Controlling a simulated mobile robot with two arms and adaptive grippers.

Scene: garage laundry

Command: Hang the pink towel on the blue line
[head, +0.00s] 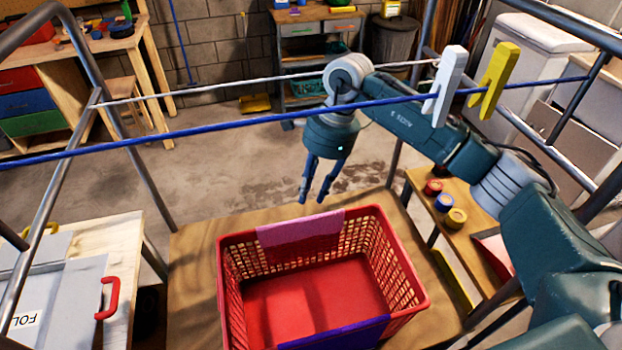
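A pink towel (300,228) hangs over the far rim of a red basket (408,262). The blue line (200,132) runs across the frame nearer to me than a white line (225,87). My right gripper (314,198) points down just beyond and above the towel in the picture. Its two fingers are apart with nothing between them, and it does not appear to touch the towel. A white clothespin (446,85) and a yellow clothespin (494,80) sit on the blue line at the right. My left gripper is not in view.
A blue-purple cloth (335,335) lies over the basket's near rim. The basket stands on a wooden table (190,290). Grey metal frame poles (120,135) stand at both sides. Small colored round items (444,203) are on a shelf at right.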

